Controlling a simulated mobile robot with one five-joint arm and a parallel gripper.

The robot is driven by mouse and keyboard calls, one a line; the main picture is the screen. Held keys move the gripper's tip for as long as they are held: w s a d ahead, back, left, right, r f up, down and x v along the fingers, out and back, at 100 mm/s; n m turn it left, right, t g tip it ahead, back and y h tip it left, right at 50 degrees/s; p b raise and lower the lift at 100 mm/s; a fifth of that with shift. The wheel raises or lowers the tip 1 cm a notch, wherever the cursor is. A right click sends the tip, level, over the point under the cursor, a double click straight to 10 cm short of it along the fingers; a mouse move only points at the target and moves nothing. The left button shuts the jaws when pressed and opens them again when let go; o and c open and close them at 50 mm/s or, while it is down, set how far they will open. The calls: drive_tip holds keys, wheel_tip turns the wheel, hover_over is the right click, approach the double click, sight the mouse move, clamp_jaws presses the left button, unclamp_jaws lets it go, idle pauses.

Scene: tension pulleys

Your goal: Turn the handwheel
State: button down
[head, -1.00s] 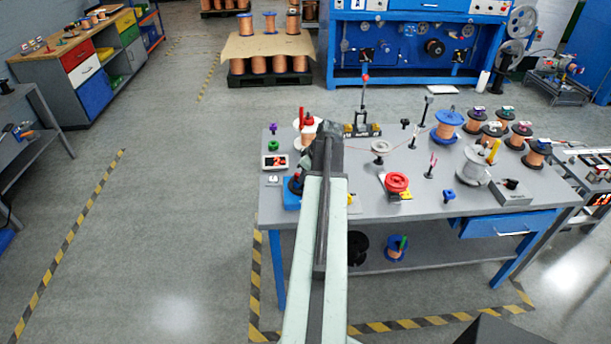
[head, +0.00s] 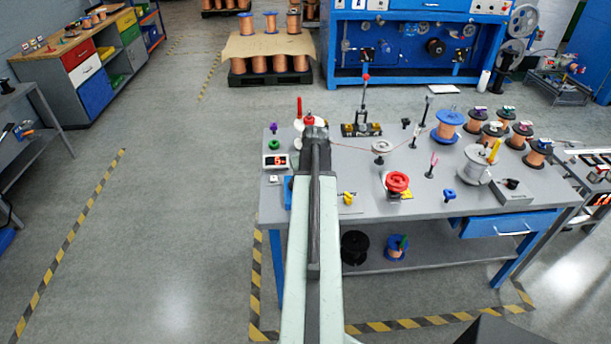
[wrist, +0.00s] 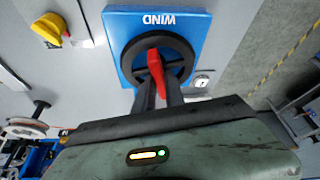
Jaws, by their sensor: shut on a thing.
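The handwheel (wrist: 128,55) is a black ring on a blue base (wrist: 190,28) marked WIND, seen upside down in the wrist view. A red handle (wrist: 154,64) lies across the wheel. My gripper (wrist: 166,88) is shut on the red handle, one dark finger on each side of its lower end. In the head view, part of the blue base (head: 288,192) shows left of my arm, while the wheel and fingertips are hidden behind the arm.
A small red-lit display (head: 276,161) stands behind the blue base. A yellow knob (wrist: 47,29) sits beside the base.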

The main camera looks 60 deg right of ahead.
drive_tip(key=shift+a, duration=0.1)
drive_tip(key=c, duration=1.4)
unclamp_jaws()
drive_tip(key=p+v, duration=0.7)
drive_tip(key=v, duration=0.1)
drive_tip(key=shift+f, duration=0.1)
drive_tip(key=shift+w, duration=0.1)
